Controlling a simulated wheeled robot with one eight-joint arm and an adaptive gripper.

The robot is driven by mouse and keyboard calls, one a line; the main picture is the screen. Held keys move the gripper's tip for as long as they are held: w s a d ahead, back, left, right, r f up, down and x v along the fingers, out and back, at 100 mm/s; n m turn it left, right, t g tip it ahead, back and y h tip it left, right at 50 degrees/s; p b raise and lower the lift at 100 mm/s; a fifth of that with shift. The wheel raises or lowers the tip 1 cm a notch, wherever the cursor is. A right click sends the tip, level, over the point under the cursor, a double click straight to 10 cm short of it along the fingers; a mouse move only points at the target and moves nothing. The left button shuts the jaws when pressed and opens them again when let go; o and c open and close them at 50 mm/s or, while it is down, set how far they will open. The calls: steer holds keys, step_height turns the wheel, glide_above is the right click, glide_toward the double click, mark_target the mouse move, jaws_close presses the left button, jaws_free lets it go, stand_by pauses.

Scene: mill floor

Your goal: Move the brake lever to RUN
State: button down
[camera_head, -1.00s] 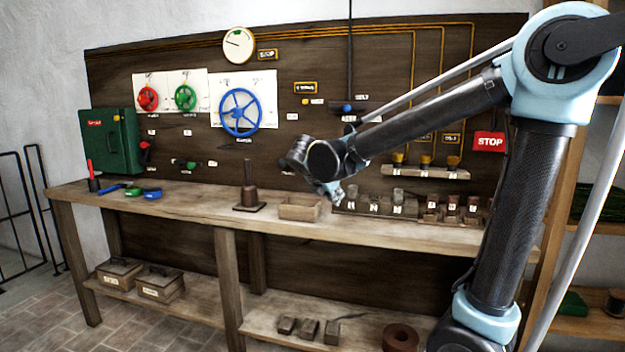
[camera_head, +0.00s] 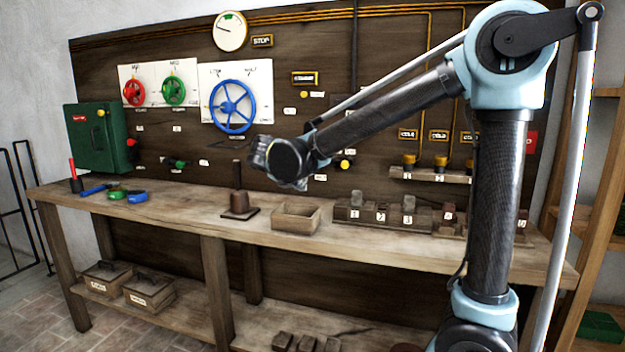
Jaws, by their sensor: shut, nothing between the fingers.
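I cannot tell for sure which control is the brake lever, and no RUN mark is legible. A dark upright handle on a square base (camera_head: 239,205) stands on the bench. A short dark control with a yellow knob (camera_head: 345,164) is on the board, just right of my wrist. A small green-and-black control (camera_head: 176,162) sits on the board at left. My gripper (camera_head: 264,152) is shut and empty, in front of the board below and right of the blue handwheel (camera_head: 232,106). My wrist and forearm hide part of the board behind them.
The bench (camera_head: 180,208) carries an open wooden tray (camera_head: 297,218), labelled blocks (camera_head: 381,216) and small coloured tools (camera_head: 118,192) at left. A green box (camera_head: 97,138), a red wheel (camera_head: 134,92) and a green wheel (camera_head: 174,90) are at left. The bench's middle front is clear.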

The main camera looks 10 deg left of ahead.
steer(key=shift+w, duration=0.15)
steer(key=x, duration=0.9)
steer(key=shift+w+f, duration=0.25)
steer(key=shift+w+r, duration=0.25)
steer(key=shift+w+a+r, duration=0.1)
steer(key=shift+w+r, duration=0.05)
steer(key=shift+r, duration=0.65)
steer(key=shift+w+a+r, duration=0.1)
steer(key=shift+w+r, duration=0.05)
steer(key=shift+r, duration=0.7)
steer(key=shift+r, duration=0.15)
